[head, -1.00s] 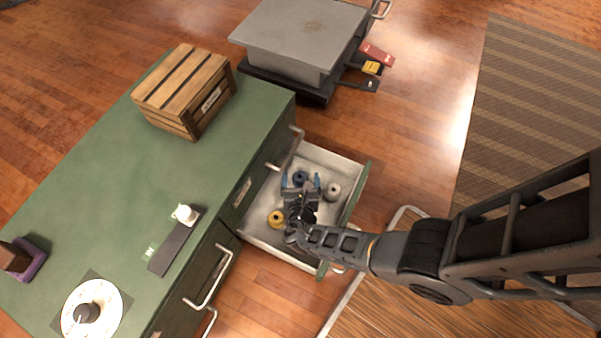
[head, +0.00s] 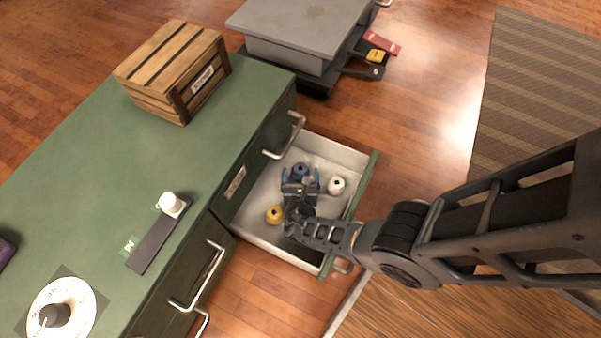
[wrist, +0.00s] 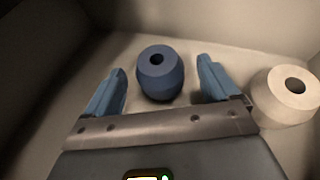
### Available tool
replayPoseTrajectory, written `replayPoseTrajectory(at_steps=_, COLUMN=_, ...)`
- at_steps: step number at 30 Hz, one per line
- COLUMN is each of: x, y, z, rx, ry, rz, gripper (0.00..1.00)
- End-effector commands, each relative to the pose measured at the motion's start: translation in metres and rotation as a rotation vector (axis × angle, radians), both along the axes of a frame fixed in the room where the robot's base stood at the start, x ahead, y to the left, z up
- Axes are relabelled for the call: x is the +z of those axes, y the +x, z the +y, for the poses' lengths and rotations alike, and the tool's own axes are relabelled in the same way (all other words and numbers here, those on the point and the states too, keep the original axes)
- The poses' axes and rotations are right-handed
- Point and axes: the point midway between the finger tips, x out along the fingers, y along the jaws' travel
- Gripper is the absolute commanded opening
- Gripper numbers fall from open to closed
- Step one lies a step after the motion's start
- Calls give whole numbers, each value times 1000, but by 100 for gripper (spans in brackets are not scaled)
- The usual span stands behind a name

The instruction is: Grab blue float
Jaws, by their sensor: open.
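The blue float (head: 300,171) stands upright in the open drawer, near its back left part, with a dark hole in its top. In the wrist view the blue float (wrist: 160,74) sits between and slightly beyond the two blue fingers. My gripper (head: 300,177) is inside the drawer; it also shows in the wrist view (wrist: 163,88). Its jaws are open, with a gap on each side of the float. The float's lower part is partly hidden by my gripper in the head view.
A white float (head: 335,186) stands close to the right of my gripper, and a yellow float (head: 274,214) to its left front. The drawer's walls (head: 359,199) surround them. The green cabinet (head: 95,165) carries a wooden crate (head: 175,70) and a white knob (head: 171,204).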

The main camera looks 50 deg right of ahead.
Motion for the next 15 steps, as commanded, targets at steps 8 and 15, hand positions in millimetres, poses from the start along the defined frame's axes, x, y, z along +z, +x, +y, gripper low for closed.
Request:
replayPoseTrajectory(at_steps=8, x=-19, y=22, z=-30, rx=-2, ry=1, rz=0, gripper=88)
replayPoseTrajectory(at_steps=15, x=-18, y=26, z=-34, rx=0, ry=1, rz=1, gripper=88)
